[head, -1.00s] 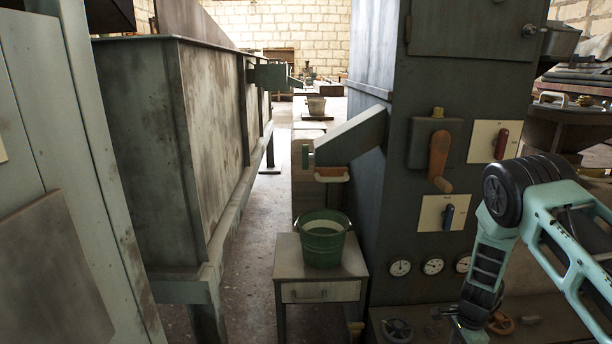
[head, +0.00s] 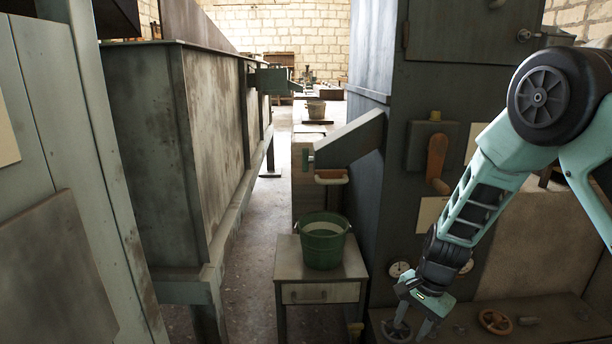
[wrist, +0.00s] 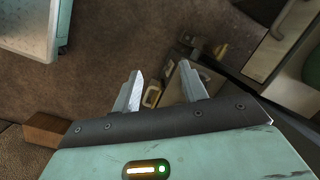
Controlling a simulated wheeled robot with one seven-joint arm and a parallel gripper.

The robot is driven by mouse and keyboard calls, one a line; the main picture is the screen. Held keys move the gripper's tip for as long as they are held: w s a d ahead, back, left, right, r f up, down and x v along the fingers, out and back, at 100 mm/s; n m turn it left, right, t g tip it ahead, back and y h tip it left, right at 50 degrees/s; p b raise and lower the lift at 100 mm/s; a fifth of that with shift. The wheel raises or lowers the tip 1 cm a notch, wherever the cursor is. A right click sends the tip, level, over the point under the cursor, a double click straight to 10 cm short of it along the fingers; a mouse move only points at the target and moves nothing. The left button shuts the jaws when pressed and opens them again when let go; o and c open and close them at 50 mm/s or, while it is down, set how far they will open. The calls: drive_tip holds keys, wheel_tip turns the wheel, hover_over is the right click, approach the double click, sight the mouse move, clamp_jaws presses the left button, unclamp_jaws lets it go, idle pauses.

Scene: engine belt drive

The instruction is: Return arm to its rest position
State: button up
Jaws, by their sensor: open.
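My gripper (head: 412,330) hangs at the lower right in the head view, pointing down in front of the base of the dark cabinet. In the wrist view my gripper (wrist: 160,88) shows two metal fingers spread apart with nothing between them. My teal arm comes in from the right edge and bends down at a large black joint. It hides part of the cabinet's front.
The dark machine cabinet (head: 480,75) carries an orange-handled lever (head: 437,160), gauges and handwheels (head: 494,321). A green bucket (head: 323,240) stands on a small table (head: 320,292) left of my gripper. A long metal tank (head: 150,150) lines the left, with a narrow floor aisle between.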

drive_tip(key=s+a+r+n, duration=0.4)
drive_tip(key=s+a+r, duration=0.2)
drive_tip(key=a+r, duration=0.15)
drive_tip(key=s+a+r+n+h, duration=0.1)
drive_tip(key=s+r+n, duration=0.55)
drive_tip(key=s, duration=0.45)
drive_tip(key=s+a+r+n+h, duration=0.1)
drive_tip(key=s+r+n, duration=0.5)
drive_tip(key=s, duration=0.5)
wheel_tip(320, 180, up, 28)
drive_tip(key=n+p, duration=0.1)
drive_tip(key=p, duration=2.8)
drive_tip(key=shift+s+d+r, duration=0.2)
drive_tip(key=shift+s+r, duration=0.05)
drive_tip(key=shift+s, duration=0.1)
drive_tip(key=shift+f, duration=0.1)
